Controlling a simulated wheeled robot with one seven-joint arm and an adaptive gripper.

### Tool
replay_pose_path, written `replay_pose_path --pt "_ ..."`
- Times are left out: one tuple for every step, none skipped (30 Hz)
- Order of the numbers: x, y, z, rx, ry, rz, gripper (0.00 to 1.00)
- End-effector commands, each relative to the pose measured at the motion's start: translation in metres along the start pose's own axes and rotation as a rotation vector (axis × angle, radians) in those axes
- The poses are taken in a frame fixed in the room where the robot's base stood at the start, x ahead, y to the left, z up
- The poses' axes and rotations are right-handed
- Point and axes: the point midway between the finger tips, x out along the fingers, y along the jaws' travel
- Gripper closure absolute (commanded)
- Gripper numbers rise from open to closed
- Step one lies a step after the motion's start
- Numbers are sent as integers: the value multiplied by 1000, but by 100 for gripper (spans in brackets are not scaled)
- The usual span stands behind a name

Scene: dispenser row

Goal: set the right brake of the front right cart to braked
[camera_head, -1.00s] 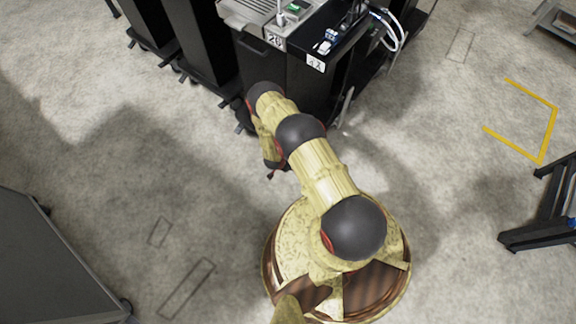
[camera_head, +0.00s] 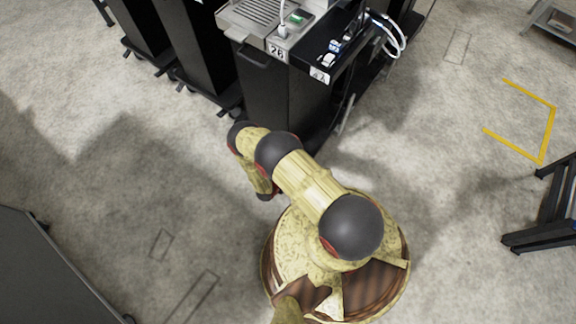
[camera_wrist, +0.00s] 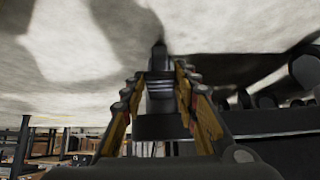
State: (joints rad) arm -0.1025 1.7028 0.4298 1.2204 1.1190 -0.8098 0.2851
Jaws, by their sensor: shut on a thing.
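The front right cart (camera_head: 265,90) is a dark, tall cart with a grey top and a "26" label, at the upper middle of the head view. Its base near my arm is dark, and I cannot make out the right brake or its position. My gripper (camera_wrist: 159,75) points at the floor zone beside dark round wheel-like parts (camera_wrist: 305,70) in the wrist view. Its fingers are drawn together on a narrow dark thing that I cannot identify.
More dark carts (camera_head: 190,50) stand in a row to the left, with casters sticking out. A dark cabinet (camera_head: 50,270) is at lower left and a dark frame (camera_head: 545,220) at right. Yellow floor marks (camera_head: 550,130) lie on open floor at right.

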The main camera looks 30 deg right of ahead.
Motion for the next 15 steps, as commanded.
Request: replay_pose_path --pt "2 1 4 -3 31 -1 100" --pt "3 2 6 -3 49 0 100" --pt "4 1 6 -1 73 -1 100" --pt "5 2 7 -2 89 0 100" --pt "6 1 7 -1 105 0 100" --pt "7 1 8 -1 123 1 100" --pt "8 1 9 0 137 0 100" --pt "8 1 9 0 150 0 100" --pt "10 1 10 0 164 1 100" --pt "10 1 10 -1 175 0 100" --pt "10 1 10 0 185 1 100" --pt "11 1 11 1 195 1 100" --pt "12 1 11 1 202 1 100" --pt "12 1 11 0 208 1 100" --pt "12 1 11 0 215 2 100"
